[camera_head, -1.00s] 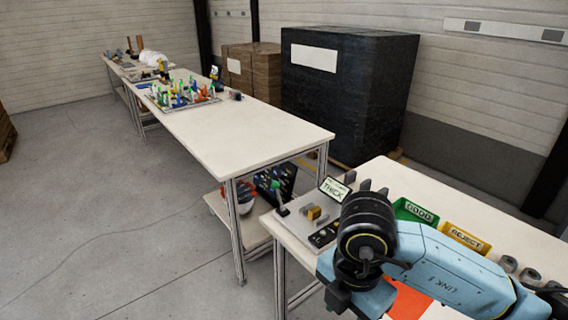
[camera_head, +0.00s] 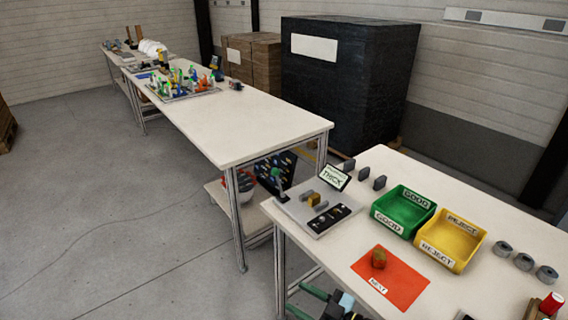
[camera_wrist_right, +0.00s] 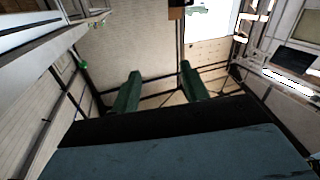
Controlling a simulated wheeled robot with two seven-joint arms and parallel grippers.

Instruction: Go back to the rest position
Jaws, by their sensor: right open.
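My right gripper (camera_head: 304,301) shows at the bottom edge of the head view, beside the near table's left edge, with its green fingers apart. In the right wrist view its two green fingers (camera_wrist_right: 158,84) stand wide apart with nothing between them. The rest of my right arm is mostly out of the head view. My left gripper is not in view.
The near table (camera_head: 480,205) holds a measuring device (camera_head: 318,208), a green GOOD bin (camera_head: 403,211), a yellow REJECT bin (camera_head: 450,240) and a red mat (camera_head: 405,283) with a brownish lump (camera_head: 379,258). A long table (camera_head: 240,125) stands behind. Open floor (camera_head: 120,230) lies left.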

